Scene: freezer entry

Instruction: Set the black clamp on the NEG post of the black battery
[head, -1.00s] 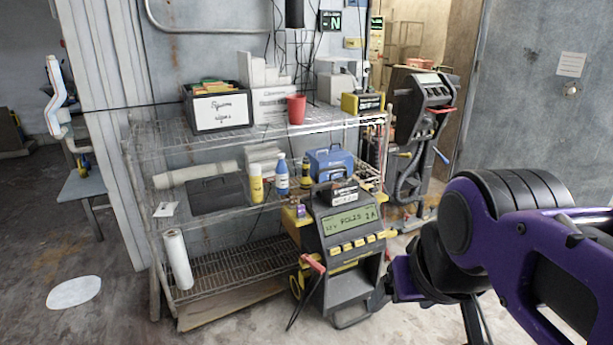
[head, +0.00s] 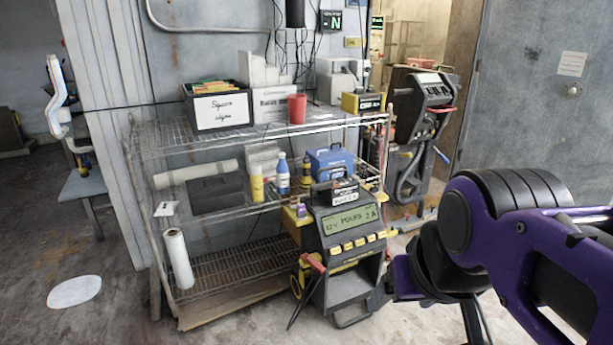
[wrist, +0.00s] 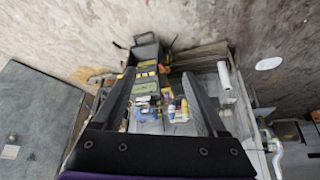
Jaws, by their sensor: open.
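A grey charger cart (head: 345,245) with a lit display and yellow buttons stands in front of the wire shelf. A small dark box with a pale label (head: 342,192), possibly the black battery, shows just above it; its posts are too small to tell. A red clamp (head: 314,264) hangs at the cart's left side with dark legs or leads below it. I cannot pick out the black clamp for certain. My gripper (wrist: 159,74) is open and empty in the wrist view, its two dark fingers spread above the shelf and cart, clearly apart from them. The cart (wrist: 147,80) shows between the fingers.
The wire shelf (head: 230,148) holds a bin, a red cup (head: 297,107), bottles, a blue case (head: 330,161) and a yellow-and-black box (head: 362,102). Another machine (head: 420,125) stands to the right behind. The floor at left is mostly clear, with a white round patch (head: 75,291).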

